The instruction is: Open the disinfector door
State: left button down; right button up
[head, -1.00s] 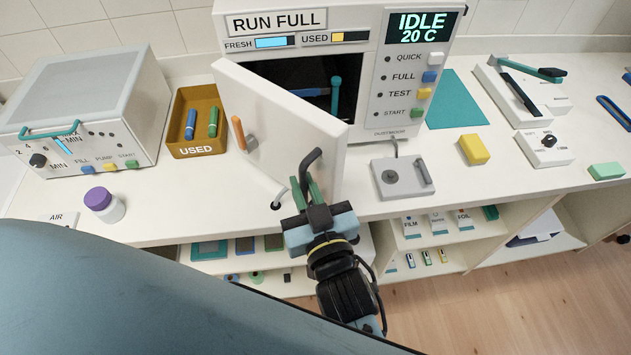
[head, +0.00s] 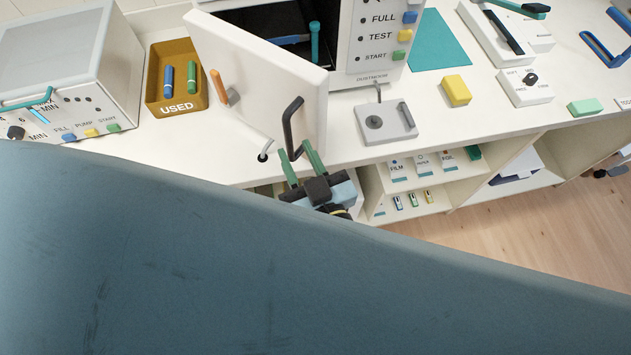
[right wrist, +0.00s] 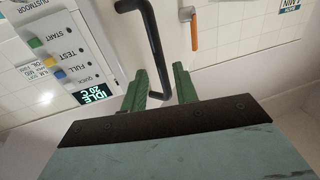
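The white disinfector door (head: 262,75) stands swung open in the head view, with the dark chamber (head: 285,22) showing behind it. Its black bar handle (head: 289,122) is on the door's outer face, near the free edge. My right gripper (head: 301,162) is just below the handle, its green fingers apart. In the right wrist view the lower end of the handle (right wrist: 155,45) shows between and beyond the open fingers (right wrist: 160,88); no grip on it shows. My left gripper is not in view.
A grey latch plate (head: 385,122) and a yellow block (head: 457,90) lie right of the door. A USED bin (head: 153,95) with two vials stands left, beside a white machine (head: 60,60). Open shelves (head: 415,180) are below the counter. My blue body part hides the foreground.

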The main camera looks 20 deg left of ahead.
jog(key=p+v, duration=0.2)
jog(key=v, duration=0.7)
jog(key=shift+a, duration=0.1)
jog(key=shift+c, duration=0.4)
jog(key=shift+w, duration=0.15)
jog(key=shift+c, duration=1.2)
jog(key=w+d+f+m+b, duration=0.1)
jog(key=w+m, duration=0.1)
jog(key=w+d+f+m+b, duration=0.1)
jog(key=w+d+m, duration=0.1)
jog(key=w+m, duration=0.1)
jog(key=w+d+f+m+b, duration=0.2)
jog(key=w+m, duration=0.1)
jog(key=shift+h, duration=0.4)
grip_shut()
jog(key=shift+w+d+r+m+g+y+b, duration=0.9)
jog(key=shift+w+r+m+g+y+b, duration=0.7)
jog(key=shift+w+m, duration=1.95)
jog(key=w+a+p, duration=0.1)
jog(key=a+p, duration=0.1)
jog(key=a, duration=0.6)
jog(key=shift+a+f, duration=0.2)
jog(key=shift+f, duration=0.15)
